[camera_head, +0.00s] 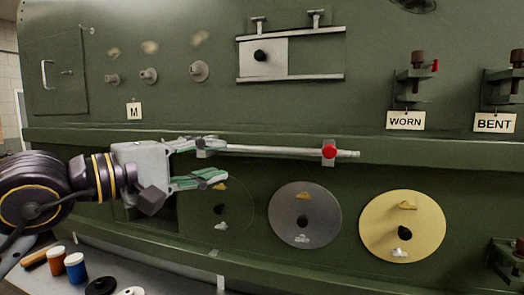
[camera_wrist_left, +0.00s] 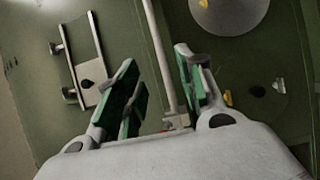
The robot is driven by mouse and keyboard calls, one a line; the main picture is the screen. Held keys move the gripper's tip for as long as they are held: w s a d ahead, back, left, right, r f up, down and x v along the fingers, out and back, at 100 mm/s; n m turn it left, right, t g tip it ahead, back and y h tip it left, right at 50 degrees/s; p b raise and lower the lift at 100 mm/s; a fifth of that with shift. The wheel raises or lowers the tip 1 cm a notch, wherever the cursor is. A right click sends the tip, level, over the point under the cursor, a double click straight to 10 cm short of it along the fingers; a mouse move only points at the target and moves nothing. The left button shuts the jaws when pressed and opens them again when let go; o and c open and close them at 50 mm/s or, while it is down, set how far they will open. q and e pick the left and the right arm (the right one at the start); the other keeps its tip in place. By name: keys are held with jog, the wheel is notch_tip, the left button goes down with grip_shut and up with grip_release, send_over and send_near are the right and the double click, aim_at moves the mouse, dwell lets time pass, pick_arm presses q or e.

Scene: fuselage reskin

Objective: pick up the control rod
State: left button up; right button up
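The control rod (camera_head: 280,151) is a thin pale metal rod with a red collar (camera_head: 329,149) near its right end. It lies level along the green fuselage wall. My left gripper (camera_head: 220,160) is open at the rod's left end, with its upper finger overlapping that end in the head view. In the left wrist view the rod (camera_wrist_left: 161,55) runs through the gap between the open fingers (camera_wrist_left: 157,57), closer to the right finger. I see no finger closed on it, and I cannot tell its depth between them. My right gripper is not in view.
Brackets labelled WORN (camera_head: 405,121) and BENT (camera_head: 494,123) are at the upper right. A grey disc (camera_head: 305,205) and a yellow disc (camera_head: 428,222) sit below the rod. A sliding-panel frame (camera_head: 310,60) is above. Blue (camera_head: 75,267) and orange containers stand on the bench at lower left.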

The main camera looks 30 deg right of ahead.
pick_arm(q)
jog(key=shift+d, duration=0.1)
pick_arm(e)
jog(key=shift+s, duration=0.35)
pick_arm(q)
jog(key=p, duration=0.1)
send_near(260, 150)
jog(key=s+x, duration=0.1)
jog(key=x, duration=0.1)
jog(key=d, duration=0.1)
jog(key=w+d+p, duration=0.1)
jog(key=shift+w+d, duration=0.35)
jog(key=shift+d, duration=0.05)
jog(key=shift+w+d, duration=0.1)
jog(key=shift+d, duration=0.2)
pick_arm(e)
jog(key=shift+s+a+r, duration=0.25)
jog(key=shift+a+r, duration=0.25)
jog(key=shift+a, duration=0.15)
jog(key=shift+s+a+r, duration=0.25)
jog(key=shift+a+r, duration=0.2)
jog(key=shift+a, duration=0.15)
pick_arm(q)
jog(key=shift+d, duration=0.1)
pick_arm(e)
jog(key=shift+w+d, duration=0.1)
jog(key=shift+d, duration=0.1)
